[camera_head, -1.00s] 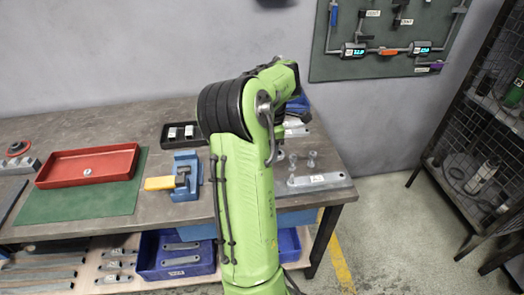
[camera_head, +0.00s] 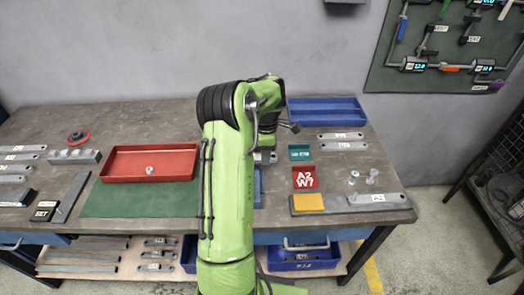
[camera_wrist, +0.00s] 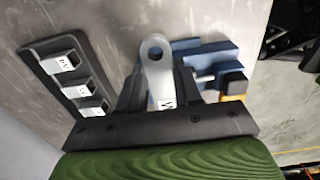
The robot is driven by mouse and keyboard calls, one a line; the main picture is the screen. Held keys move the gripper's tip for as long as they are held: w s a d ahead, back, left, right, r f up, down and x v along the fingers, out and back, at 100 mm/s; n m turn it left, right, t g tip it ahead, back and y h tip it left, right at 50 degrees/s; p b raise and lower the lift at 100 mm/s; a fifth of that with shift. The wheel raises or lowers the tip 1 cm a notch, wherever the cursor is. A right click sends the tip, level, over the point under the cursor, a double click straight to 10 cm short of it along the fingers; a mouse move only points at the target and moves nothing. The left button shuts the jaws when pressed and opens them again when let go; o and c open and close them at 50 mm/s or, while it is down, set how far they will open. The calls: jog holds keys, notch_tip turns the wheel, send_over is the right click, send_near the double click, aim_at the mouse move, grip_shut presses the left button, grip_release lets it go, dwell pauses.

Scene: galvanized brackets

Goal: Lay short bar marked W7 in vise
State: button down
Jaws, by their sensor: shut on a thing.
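A short grey bar (camera_wrist: 156,54) with a round hole at its end is clamped in my gripper (camera_wrist: 160,92), as the wrist view shows. Its white label shows a dark mark like a W; the rest is hidden by the gripper. The blue vise (camera_wrist: 212,55) lies beyond and to the right of the bar in that view, with a dark and yellow part at its right. Whether the bar touches the vise I cannot tell. In the head view my arm hides most of the vise; only a blue strip (camera_head: 258,187) shows.
A black tray (camera_wrist: 40,48) with labelled blocks lies left of the bar in the wrist view. In the head view, a red tray (camera_head: 107,166) on a green mat (camera_head: 110,204) lies left of my arm.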

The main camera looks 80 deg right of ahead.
jog(key=shift+f+b, duration=1.95)
jog(key=shift+f, duration=0.9)
jog(key=shift+r, duration=0.1)
jog(key=c, duration=0.7)
grip_release()
notch_tip(320, 180, up, 16)
jog(key=p, duration=0.4)
